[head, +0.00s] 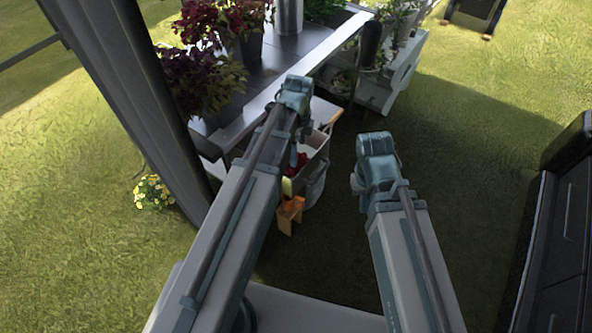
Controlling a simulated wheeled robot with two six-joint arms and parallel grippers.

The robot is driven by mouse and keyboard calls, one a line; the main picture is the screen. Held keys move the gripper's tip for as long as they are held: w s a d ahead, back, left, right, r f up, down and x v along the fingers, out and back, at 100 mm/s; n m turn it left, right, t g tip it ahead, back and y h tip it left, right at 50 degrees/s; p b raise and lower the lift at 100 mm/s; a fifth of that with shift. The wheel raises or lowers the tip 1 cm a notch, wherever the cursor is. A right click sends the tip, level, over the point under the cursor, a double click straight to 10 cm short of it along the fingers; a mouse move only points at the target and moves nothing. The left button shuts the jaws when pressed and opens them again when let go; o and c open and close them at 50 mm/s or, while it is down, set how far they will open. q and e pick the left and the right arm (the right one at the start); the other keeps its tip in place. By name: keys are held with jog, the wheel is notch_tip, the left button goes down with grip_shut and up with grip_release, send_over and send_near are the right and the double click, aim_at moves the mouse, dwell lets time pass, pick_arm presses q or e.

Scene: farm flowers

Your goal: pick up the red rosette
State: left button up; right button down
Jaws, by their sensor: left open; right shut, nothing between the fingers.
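A small red thing (293,164), perhaps the red rosette, shows in a pale open-topped container (315,148) beside the table. My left arm partly covers it, and its shape is too small to make out. My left arm reaches up the middle of the head view, over the edge of the table and past the container. My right arm reaches up to its right, over bare grass. The ends of both arms show only joint housings. The fingers of both grippers are hidden, and no wrist view is given.
A metal-topped table (316,52) with dark red potted plants (205,82) stands behind a grey post (128,98). An orange stool-like object (289,214) and a grey bucket (314,187) stand below the container. A dark cabinet (562,225) is at right. Grass between is clear.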

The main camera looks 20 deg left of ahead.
pick_arm(q)
jog(key=shift+a+f+b, duration=0.1)
jog(key=shift+f+b, duration=2.65)
jog(key=shift+f, duration=0.4)
jog(key=shift+r, duration=0.1)
jog(key=c, duration=1.2)
jog(key=shift+r, duration=0.1)
jog(key=shift+c, duration=0.2)
notch_tip(320, 180, up, 10)
jog(key=p, duration=1)
